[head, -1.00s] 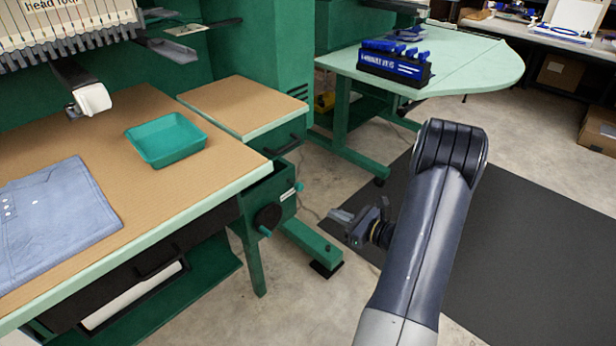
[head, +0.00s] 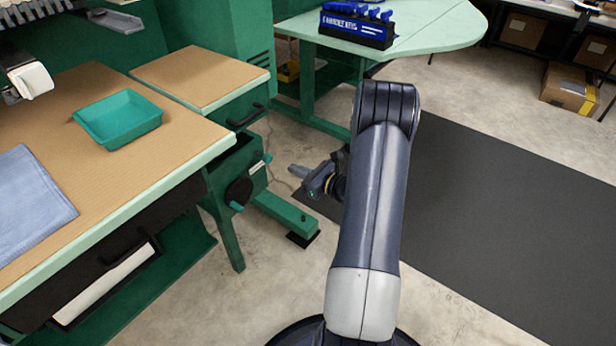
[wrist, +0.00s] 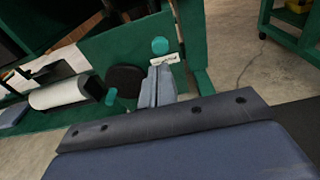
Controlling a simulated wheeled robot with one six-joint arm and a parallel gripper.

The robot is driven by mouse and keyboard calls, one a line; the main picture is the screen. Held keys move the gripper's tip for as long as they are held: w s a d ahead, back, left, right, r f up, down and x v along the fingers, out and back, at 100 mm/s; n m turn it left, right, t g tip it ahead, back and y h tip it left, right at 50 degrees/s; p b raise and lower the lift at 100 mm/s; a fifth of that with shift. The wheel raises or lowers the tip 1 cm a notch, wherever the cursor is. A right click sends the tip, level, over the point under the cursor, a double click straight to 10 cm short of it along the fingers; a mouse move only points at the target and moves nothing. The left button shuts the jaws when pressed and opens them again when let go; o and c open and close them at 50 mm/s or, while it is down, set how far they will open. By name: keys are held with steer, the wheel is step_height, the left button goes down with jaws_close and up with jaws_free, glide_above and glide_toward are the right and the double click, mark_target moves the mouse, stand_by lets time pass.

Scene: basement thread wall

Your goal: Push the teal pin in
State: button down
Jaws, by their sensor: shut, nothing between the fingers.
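A small round teal pin (head: 267,158) sticks out of the green machine box under the table's right end, beside a white label (head: 257,167). In the wrist view the teal pin (wrist: 160,45) shows its round end just beyond my fingertips, above the label. My gripper (head: 293,171) is shut and empty, pointing left toward the box, right of the pin and slightly lower in the picture. In the wrist view my gripper (wrist: 161,68) overlaps the label's lower edge; I see no contact with the pin.
A black handwheel (head: 239,191) with a teal knob (head: 237,206) sits left of the pin. A green foot beam (head: 285,213) lies below. A teal tray (head: 118,118) and blue cloth (head: 30,205) lie on the table. Open floor is at right.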

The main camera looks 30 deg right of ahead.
mark_target(270, 158)
steer(key=b+x, duration=0.1)
steer(key=x, duration=0.6)
steer(key=shift+b, duration=0.3)
steer(key=shift+w+a, duration=0.1)
steer(key=shift+w, duration=0.15)
steer(key=shift+w, duration=0.1)
steer(key=b+x, duration=0.1)
steer(key=x, duration=0.1)
steer(key=shift+w+a+r, duration=0.15)
steer(key=shift+w, duration=0.15)
steer(key=shift+r, duration=0.1)
